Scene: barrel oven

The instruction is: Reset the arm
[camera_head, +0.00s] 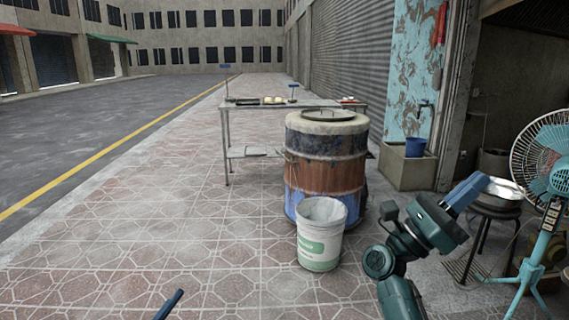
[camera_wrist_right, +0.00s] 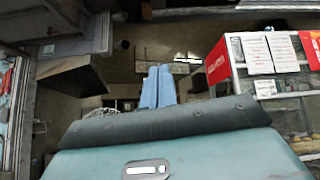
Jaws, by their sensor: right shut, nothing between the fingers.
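My right arm rises from the bottom right of the head view. Its gripper (camera_head: 482,182) points up and to the right, with its blue fingers together and nothing between them. In the right wrist view the two blue fingers (camera_wrist_right: 158,72) lie side by side, shut, and point into the dim shop interior. Of my left gripper only a blue fingertip part (camera_head: 169,304) shows at the bottom edge of the head view. Whether it is open or shut cannot be seen.
A rusty blue barrel oven (camera_head: 325,172) with a lid stands mid-pavement, a white bucket (camera_head: 321,246) before it. A metal table (camera_head: 226,125) is behind. A stool (camera_head: 487,209) and teal fan (camera_head: 545,222) stand right. Pavement at left is clear.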

